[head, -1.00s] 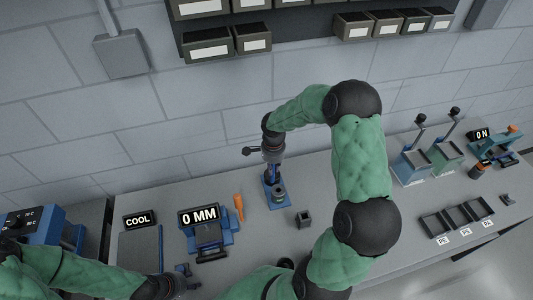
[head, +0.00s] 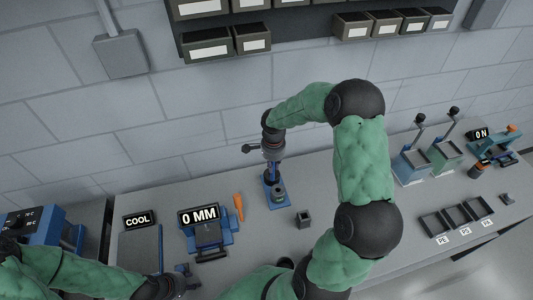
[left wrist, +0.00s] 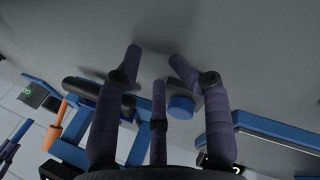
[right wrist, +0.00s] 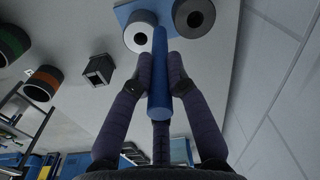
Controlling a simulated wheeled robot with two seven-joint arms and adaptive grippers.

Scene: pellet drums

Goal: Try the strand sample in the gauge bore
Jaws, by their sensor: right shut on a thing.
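The strand sample, a blue rod (right wrist: 159,75), is gripped between the fingers of my right gripper (right wrist: 160,72). In the head view my right gripper (head: 272,158) is above a blue gauge plate (head: 284,203) with grey round bores. In the right wrist view the plate (right wrist: 172,12) carries a left bore ring (right wrist: 131,42) and a right bore ring (right wrist: 209,18). The rod's far end overlaps the left ring's side; I cannot tell whether it touches. My left gripper (head: 184,283) is open, its fingers (left wrist: 154,58) apart beside a small blue cylinder (left wrist: 181,107) on the bench.
A display reading 0 MM (head: 199,215) stands left of the gauge, with an orange-handled tool (head: 239,207) between. A small dark square cup (head: 304,219) is right of the gauge. Trays (head: 458,215) and lever presses (head: 410,165) are farther right.

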